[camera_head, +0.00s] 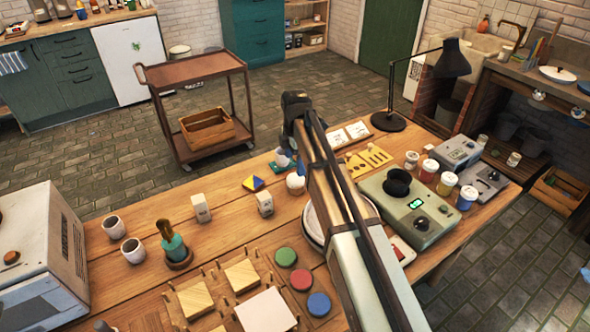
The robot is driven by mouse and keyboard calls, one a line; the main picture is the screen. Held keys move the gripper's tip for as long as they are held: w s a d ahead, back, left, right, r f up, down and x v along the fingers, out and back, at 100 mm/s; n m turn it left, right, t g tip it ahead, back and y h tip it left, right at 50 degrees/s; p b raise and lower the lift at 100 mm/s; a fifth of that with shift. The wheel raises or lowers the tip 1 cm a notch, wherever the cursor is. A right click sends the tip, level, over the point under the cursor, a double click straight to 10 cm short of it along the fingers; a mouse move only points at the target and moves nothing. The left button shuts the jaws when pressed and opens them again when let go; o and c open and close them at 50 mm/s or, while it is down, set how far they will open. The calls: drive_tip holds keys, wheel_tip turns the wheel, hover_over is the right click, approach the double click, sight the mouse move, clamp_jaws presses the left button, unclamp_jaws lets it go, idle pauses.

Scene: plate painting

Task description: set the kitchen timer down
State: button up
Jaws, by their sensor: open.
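My arm reaches from the lower right to the back of the wooden workbench (228,211). My gripper (291,150) points down at its far end; it is open, with its fingers small and partly hidden by my own arm. Just below it, a small white and blue-green item (283,159) sits at the bench's back edge. A small white rounded item (295,184) stands a little nearer, beside my arm. I cannot tell for sure which of these is the kitchen timer, or whether the fingers touch anything.
Two pale blocks (201,208) (265,204) and a blue-yellow piece (253,183) stand left of my arm. Paint lids (285,256), cups (133,250) and a teal bottle (174,246) are nearer. Right are a green device (419,208), jars (447,183) and a black lamp (388,121).

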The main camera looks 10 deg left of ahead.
drive_tip(key=shift+r, duration=0.95)
drive_tip(key=shift+d, duration=0.1)
